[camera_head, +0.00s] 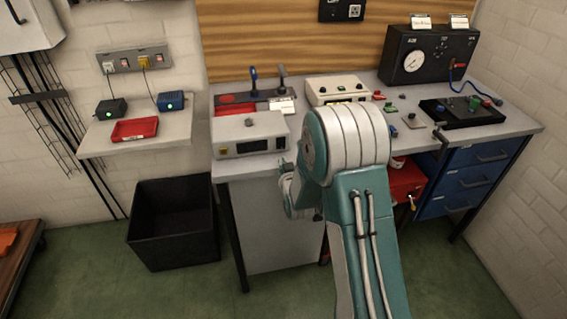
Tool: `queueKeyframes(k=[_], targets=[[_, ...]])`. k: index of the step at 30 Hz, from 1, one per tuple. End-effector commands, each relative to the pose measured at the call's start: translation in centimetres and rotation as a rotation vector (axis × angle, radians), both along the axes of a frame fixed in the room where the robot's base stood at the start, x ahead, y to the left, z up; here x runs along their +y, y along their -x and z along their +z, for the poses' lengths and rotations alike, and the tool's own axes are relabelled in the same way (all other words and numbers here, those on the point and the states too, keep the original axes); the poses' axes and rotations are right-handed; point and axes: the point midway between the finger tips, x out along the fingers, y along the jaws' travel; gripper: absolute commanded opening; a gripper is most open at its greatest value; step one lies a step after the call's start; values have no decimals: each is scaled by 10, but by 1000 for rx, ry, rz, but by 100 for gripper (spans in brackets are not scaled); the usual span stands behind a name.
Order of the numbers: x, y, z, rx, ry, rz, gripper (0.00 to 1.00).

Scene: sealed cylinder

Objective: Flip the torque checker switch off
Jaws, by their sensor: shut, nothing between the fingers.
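A white box (250,137) with a dark display and a knob on top stands at the bench's front left. A cream box (336,90) with small knobs or indicators stands behind my arm. No label is readable, so I cannot tell which one is the torque checker, nor make out its switch or the switch's position. My gripper (284,164) is small and partly hidden by my teal arm. It appears shut and empty, near the bench's front edge, just below and right of the white box. I cannot tell whether it touches anything.
The grey bench (228,172) also holds a black gauge box (428,55), a black fixture plate (462,112) and two upright levers (268,82). A side shelf (150,141) carries a red tray (135,130). A black bin (173,222) stands on the floor left of the bench.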

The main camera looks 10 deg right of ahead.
Motion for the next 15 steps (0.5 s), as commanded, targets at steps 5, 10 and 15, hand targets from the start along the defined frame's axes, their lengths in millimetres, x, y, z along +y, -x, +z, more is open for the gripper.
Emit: queueKeyframes(k=[5,10,15], targets=[[0,13,-4,2,0,0,0],[0,33,-7,3,0,0,0],[0,60,-11,4,0,0,0]])
